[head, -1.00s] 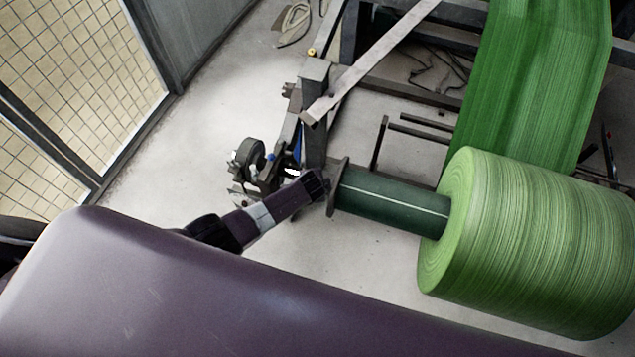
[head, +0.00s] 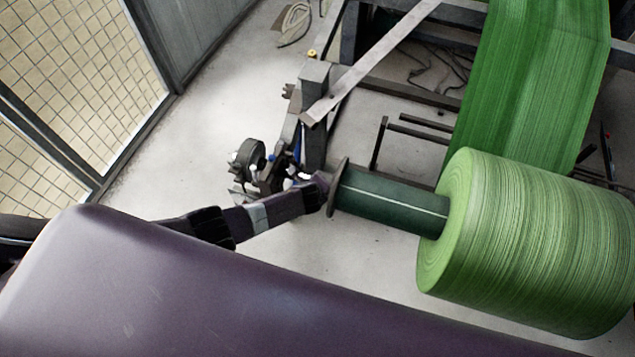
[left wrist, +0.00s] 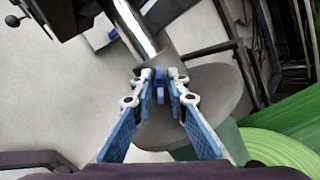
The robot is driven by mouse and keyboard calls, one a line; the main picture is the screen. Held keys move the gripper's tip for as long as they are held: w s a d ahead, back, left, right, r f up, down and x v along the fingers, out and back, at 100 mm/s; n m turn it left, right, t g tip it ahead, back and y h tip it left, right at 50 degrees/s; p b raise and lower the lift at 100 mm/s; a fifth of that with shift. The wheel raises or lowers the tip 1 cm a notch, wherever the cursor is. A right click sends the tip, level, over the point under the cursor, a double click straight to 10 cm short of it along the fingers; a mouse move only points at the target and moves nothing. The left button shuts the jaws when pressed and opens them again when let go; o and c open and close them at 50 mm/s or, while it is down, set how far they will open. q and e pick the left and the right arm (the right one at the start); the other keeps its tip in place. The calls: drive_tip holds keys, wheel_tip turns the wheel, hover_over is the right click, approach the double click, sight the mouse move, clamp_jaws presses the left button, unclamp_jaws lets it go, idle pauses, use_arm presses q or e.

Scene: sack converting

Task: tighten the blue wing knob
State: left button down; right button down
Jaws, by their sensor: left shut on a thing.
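The blue wing knob (left wrist: 160,86) shows in the left wrist view, in front of a round grey flange (left wrist: 205,100). My left gripper (left wrist: 160,80) has its two fingertips on either side of the knob and is shut on it. In the head view my left gripper (head: 303,175) is at the machine's end bracket, beside the flange (head: 338,187) at the end of the dark green shaft (head: 392,204). Its fingers are mostly hidden there by my arm, and I cannot make out the knob in that view. My right gripper is not in view.
A large green roll (head: 530,245) sits on the shaft to the right, with a green web (head: 535,75) rising behind it. A grey post (head: 314,115) and a handwheel (head: 249,158) stand close to my gripper. A mesh fence (head: 80,80) is at the left, with clear floor before it.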

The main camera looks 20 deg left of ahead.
use_arm(q)
drive_tip(key=m+p, duration=0.1)
drive_tip(key=m, duration=0.5)
drive_tip(key=shift+m+h, duration=0.3)
drive_tip(key=m, duration=0.4)
drive_tip(key=shift+t+p, duration=0.3)
drive_tip(key=shift+m+h, duration=0.3)
drive_tip(key=shift+m, duration=0.1)
drive_tip(key=c, duration=1.9)
unclamp_jaws()
drive_tip(key=shift+c, duration=0.2)
drive_tip(key=shift+r, duration=0.1)
drive_tip(key=v, duration=1.2)
